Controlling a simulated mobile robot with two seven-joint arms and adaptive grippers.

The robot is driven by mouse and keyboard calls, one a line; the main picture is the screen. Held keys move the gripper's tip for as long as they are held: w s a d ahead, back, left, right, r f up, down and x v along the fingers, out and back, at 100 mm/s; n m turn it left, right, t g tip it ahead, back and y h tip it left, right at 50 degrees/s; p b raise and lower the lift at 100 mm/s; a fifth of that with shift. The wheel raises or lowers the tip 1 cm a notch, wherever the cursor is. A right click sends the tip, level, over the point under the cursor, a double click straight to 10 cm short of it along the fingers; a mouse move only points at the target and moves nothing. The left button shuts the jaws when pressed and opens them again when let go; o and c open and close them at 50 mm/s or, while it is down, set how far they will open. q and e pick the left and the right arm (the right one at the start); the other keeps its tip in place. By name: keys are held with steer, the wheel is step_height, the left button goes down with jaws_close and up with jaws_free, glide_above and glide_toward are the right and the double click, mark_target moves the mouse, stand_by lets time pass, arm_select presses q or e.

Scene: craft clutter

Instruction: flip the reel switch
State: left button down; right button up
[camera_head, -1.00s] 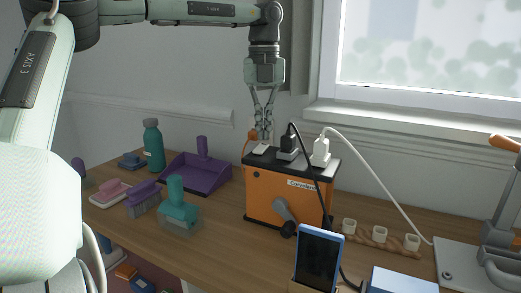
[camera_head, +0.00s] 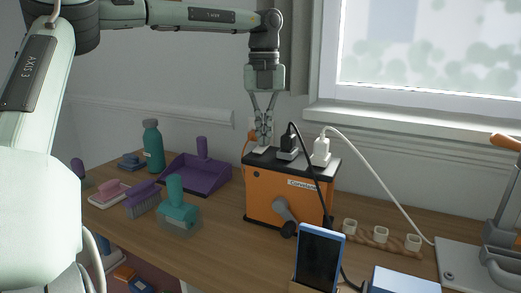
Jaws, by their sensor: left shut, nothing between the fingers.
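The orange cable reel box (camera_head: 272,207) with a black top stands upright on the wooden table, a crank on its front. A black plug (camera_head: 289,143) and a white plug (camera_head: 321,151) sit in its top. A small pale switch plate (camera_head: 260,150) shows at the left end of the top. My left gripper (camera_head: 263,143) points straight down, shut and empty, with its fingertips right at that plate. I cannot tell whether they touch it, and the fingers partly hide it. My right gripper is not in view.
A purple dustpan (camera_head: 205,181), a teal brush (camera_head: 177,205) and a teal bottle (camera_head: 153,145) stand left of the reel. A phone (camera_head: 319,257) on a stand is in front, with a black cable beside it. A wooden holder with white cups (camera_head: 381,238) is at right.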

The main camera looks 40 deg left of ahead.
arm_select(q)
steer(key=shift+f, duration=0.2)
steer(key=shift+r, duration=0.1)
step_height(320, 180, up, 3)
steer(key=shift+f+p, duration=0.2)
steer(key=shift+p, duration=0.95)
steer(key=shift+r+p, duration=0.3)
steer(key=shift+r, duration=1.85)
